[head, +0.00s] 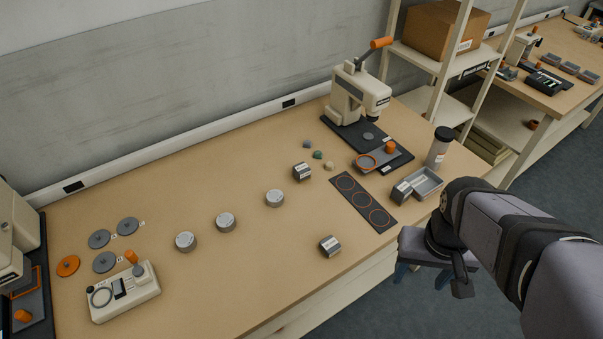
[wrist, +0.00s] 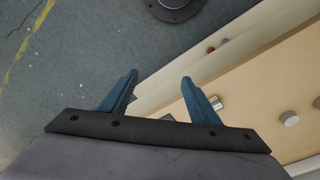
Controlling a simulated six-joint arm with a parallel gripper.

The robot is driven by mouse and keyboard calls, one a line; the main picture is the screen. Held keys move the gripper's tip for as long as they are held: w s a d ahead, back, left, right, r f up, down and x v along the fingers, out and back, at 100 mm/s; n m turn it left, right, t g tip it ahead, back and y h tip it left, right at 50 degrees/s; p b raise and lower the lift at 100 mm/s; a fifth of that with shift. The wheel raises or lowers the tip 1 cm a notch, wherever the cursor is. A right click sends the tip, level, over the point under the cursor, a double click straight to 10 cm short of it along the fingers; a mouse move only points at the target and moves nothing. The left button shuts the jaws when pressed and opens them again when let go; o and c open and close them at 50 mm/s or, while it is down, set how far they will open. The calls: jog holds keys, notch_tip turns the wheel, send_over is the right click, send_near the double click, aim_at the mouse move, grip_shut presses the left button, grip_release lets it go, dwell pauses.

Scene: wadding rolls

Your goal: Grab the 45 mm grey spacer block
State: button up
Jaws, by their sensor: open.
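Three grey blocks with white labels stand on the bench in the head view: one near the front edge (head: 330,246), one further back (head: 302,172), and one beside the grey tray (head: 402,192). The label print is too small to read, so I cannot tell which is the 45 mm spacer block. My gripper (head: 422,276) is off the bench's front edge, to the right of the front block, partly hidden by my wrist. In the wrist view my gripper (wrist: 159,84) is open and empty, with blue fingers. A grey block (wrist: 216,102) shows just beyond the right finger.
Several grey round rolls (head: 225,222) stand left of the blocks. A dark mat with orange rings (head: 346,183), a grey tray (head: 428,182) and a lever press (head: 355,95) are to the right. The bench around the front block is clear.

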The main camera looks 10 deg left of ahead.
jog(key=w+t+h+b, duration=0.2)
jog(key=w+t+b, duration=0.35)
jog(key=w, duration=1.35)
jog(key=w+a+r+n+t+y+b, duration=0.1)
jog(key=w+a+n+t+y+b, duration=0.25)
jog(key=w+a, duration=0.55)
jog(key=n+y+b, duration=0.5)
jog(key=y+b, duration=0.1)
jog(key=y, duration=0.2)
send_over(301, 170)
jog(key=s+d, duration=0.2)
jog(key=f, duration=1.4)
jog(key=shift+w+a+p, duration=0.15)
jog(key=shift+w+p, duration=0.05)
jog(key=shift+p, duration=0.1)
jog(key=shift+w+p+x, duration=0.25)
jog(key=shift+p+x, duration=0.2)
jog(key=shift+x, duration=3.2)
jog(key=shift+r, duration=0.15)
jog(key=c, duration=1.2)
